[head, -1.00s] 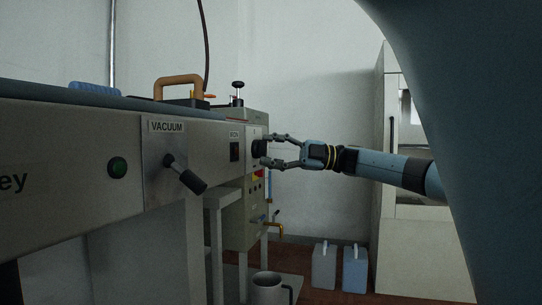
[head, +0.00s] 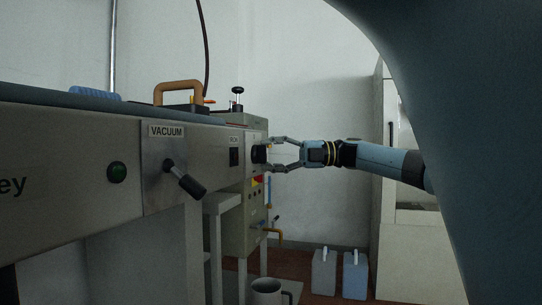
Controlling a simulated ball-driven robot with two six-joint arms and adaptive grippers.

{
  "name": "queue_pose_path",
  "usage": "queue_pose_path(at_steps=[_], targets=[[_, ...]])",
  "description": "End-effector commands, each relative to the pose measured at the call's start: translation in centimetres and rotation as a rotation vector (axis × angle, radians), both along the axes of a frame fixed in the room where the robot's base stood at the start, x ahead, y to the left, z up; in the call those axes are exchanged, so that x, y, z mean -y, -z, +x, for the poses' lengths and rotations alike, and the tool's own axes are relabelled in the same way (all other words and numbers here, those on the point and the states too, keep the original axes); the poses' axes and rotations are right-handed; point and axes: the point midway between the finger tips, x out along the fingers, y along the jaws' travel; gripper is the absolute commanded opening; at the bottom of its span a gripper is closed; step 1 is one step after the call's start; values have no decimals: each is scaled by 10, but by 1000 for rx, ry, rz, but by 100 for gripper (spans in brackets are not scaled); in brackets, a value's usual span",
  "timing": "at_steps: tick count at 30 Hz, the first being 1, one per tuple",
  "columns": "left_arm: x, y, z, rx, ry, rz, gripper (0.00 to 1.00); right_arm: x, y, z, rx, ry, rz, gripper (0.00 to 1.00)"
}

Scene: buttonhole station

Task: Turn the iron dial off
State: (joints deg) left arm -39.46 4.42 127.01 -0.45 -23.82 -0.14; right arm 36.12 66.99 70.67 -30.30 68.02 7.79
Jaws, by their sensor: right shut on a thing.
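The iron dial (head: 259,154) is a black knob on the right end of the grey station's front panel (head: 75,180). A small black switch (head: 234,157) under an iron label sits just left of it. My right gripper (head: 275,155) comes in from the right, with one finger above and one below the dial, shut on it. The dial's pointer mark is too small to read. The iron (head: 180,88) with its tan handle stands on top of the station. My left gripper is not in view.
Two jugs (head: 354,275) stand on the floor by a pale cabinet (head: 405,250).

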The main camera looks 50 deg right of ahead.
Motion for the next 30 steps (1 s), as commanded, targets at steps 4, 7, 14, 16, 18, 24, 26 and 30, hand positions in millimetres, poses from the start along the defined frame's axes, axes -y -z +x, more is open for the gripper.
queue_pose_path(at_steps=[4,7,14,16,18,24,26,30], targets=[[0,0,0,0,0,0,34,0,2,0,-2,-2,-4,11],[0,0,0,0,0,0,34,0,2,0,-2,-2,-2,54],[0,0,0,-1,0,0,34,0,1,0,-1,-1,-1,67],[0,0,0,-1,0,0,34,0,1,0,-1,-1,-1,67],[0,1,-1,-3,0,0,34,1,1,-1,-1,-1,0,67],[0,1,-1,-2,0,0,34,19,2,-15,-6,1,-4,67],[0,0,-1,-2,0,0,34,29,2,-24,-9,1,-4,67],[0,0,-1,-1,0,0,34,54,2,-45,-9,2,-5,67]])
